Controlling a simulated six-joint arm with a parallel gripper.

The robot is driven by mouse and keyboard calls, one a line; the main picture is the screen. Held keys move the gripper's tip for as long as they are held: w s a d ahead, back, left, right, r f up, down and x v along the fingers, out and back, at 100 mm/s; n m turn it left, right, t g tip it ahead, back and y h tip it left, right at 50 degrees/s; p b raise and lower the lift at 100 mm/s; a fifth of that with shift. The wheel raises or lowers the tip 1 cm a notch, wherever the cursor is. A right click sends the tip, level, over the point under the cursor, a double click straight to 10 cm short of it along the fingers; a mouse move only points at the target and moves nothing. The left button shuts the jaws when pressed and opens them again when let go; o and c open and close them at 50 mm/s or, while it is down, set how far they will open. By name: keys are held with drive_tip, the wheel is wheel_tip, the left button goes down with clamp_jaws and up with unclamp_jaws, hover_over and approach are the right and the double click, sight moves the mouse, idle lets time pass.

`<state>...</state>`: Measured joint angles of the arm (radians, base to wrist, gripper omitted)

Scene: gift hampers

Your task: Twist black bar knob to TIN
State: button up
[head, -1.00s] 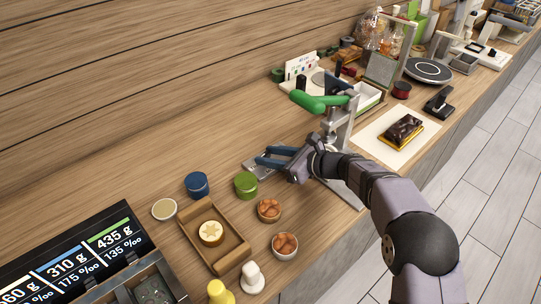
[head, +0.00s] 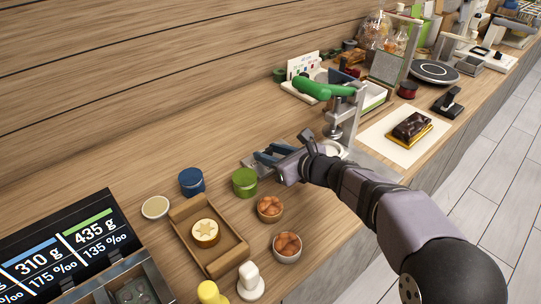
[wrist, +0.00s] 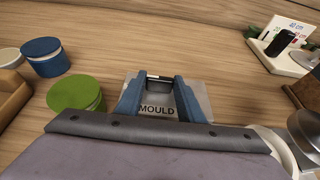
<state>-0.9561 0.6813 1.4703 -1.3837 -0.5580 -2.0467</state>
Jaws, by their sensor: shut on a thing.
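A grey metal plate (wrist: 196,90) lies on the wooden counter, with the word MOULD printed on its near part. A dark bar, the black bar knob (wrist: 158,84), shows between my blue fingers and has a thin pale line at its far end. My gripper (wrist: 157,90) is shut on this knob, one finger on each side. In the head view my gripper (head: 262,156) reaches in low from the right over the plate (head: 247,163), and its fingers hide the knob there. I see no TIN label; other markings are hidden or too small to read.
A green tin (head: 245,182) and a blue tin (head: 192,181) stand just left of the gripper. A press with a green handle (head: 322,90) stands close behind and right. Bowls (head: 270,209) and a wooden tray (head: 232,254) are nearer. The counter behind the plate is clear.

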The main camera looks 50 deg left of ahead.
drive_tip(key=shift+r, duration=0.15)
drive_tip(key=o, duration=1.1)
drive_tip(key=shift+c, duration=0.2)
drive_tip(key=shift+b+v, duration=0.9)
drive_tip(key=shift+v, duration=2.7)
